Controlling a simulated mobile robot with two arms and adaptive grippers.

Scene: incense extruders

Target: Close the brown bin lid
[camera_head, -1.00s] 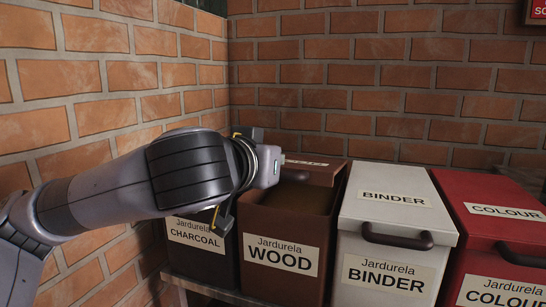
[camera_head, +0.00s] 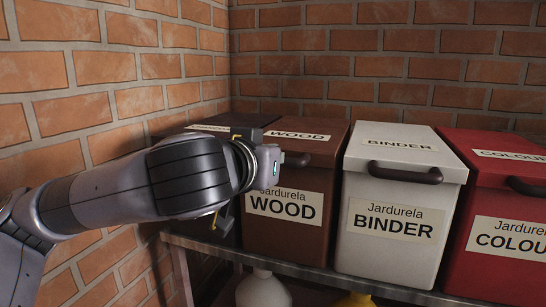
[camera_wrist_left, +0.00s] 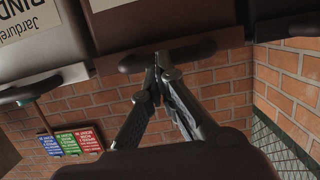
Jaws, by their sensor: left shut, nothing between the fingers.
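The brown bin (camera_head: 284,226), labelled WOOD, stands between a dark bin and a white bin. Its brown lid (camera_head: 310,133) lies flat on top, with the WOOD label facing up and the handle (camera_head: 297,159) at the front. In the left wrist view, the handle (camera_wrist_left: 190,52) runs above my left gripper (camera_wrist_left: 161,62). The gripper is shut and empty, its fingertips at or very near the handle; contact cannot be told. In the head view my left wrist covers part of the bin's front left and hides the fingers. My right gripper is out of view.
The white BINDER bin (camera_head: 390,219) stands right of the brown one, then the red COLOUR bin (camera_head: 493,264). The dark bin (camera_head: 228,222) stands left, partly behind my arm. All stand on a shelf (camera_head: 320,273) near brick walls.

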